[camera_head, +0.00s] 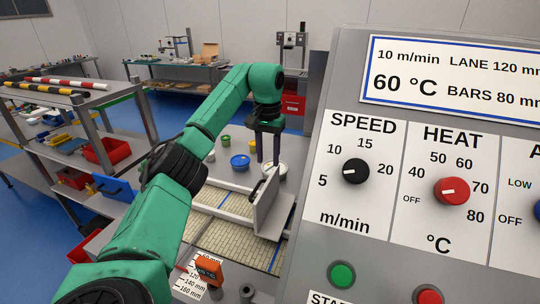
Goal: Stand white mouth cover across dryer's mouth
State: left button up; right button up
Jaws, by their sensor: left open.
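A pale grey-white panel (267,207) with a dark handle on its upper edge stands upright, seen at an angle, over the slatted conveyor belt (222,229). It looks like the mouth cover. The dryer (312,200) is the large grey machine at right; its mouth is hidden behind its housing and the panel. My left gripper (268,163) is open, fingers pointing down, above and just beyond the panel's top edge in the picture. I see nothing between its fingers; whether it touches the handle I cannot tell. My right gripper is not in view.
A blue-lidded tub (240,161) and other small tubs stand behind the belt. Red bins (114,151) and a blue-fronted bin (114,188) are at left. The dryer's control panel (437,190) fills the right side.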

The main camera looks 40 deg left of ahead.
aim_at(272, 208)
jog(key=k, duration=1.5)
